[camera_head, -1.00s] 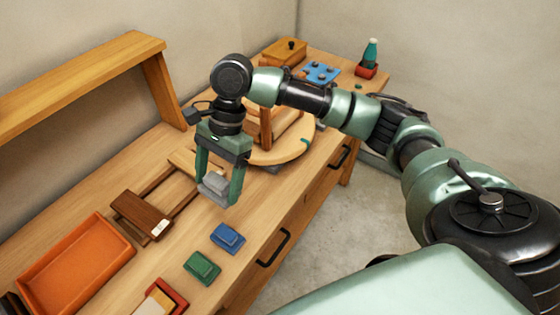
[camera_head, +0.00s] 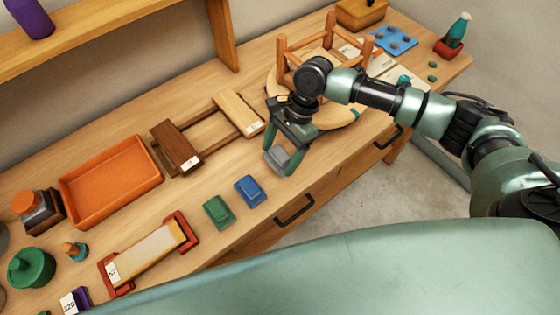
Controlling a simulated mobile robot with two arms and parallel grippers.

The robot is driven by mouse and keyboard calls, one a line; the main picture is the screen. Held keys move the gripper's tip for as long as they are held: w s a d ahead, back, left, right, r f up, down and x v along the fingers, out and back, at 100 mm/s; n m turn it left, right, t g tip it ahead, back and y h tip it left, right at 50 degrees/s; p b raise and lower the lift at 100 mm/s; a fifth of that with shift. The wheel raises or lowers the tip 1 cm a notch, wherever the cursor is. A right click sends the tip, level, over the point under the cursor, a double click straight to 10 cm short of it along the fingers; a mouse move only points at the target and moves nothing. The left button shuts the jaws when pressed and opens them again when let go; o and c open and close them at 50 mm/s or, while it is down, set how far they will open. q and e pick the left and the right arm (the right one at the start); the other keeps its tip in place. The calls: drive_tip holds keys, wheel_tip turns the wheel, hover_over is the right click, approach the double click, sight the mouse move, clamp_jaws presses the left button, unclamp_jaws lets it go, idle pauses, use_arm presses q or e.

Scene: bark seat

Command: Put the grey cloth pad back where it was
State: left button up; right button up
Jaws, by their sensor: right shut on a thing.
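The grey cloth pad (camera_head: 277,158) is a small grey block-like piece between the fingertips of my right gripper (camera_head: 279,160). The gripper is shut on it and points down over the front part of the wooden bench. I cannot tell for sure how high the pad is above the bench top. A blue pad (camera_head: 249,191) and a green pad (camera_head: 218,212) lie in a row near the bench's front edge, to the left of and nearer than the gripper. My left gripper is not in view.
An orange tray (camera_head: 112,182) and a sharpening stone in a red holder (camera_head: 150,253) lie at left. A wooden frame with dark and light blocks (camera_head: 176,147) lies behind the pads. Bare bench surrounds the pads.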

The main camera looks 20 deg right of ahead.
sight(279, 165)
drive_tip(key=shift+a+f, duration=0.1)
drive_tip(key=shift+f, duration=0.65)
drive_tip(key=shift+f+p, duration=0.3)
drive_tip(key=shift+f, duration=1.7)
drive_tip(key=shift+f, duration=0.1)
drive_tip(key=o, duration=1.2)
drive_tip(key=b+v, duration=0.2)
drive_tip(key=v, duration=1)
drive_tip(key=shift+b, duration=0.35)
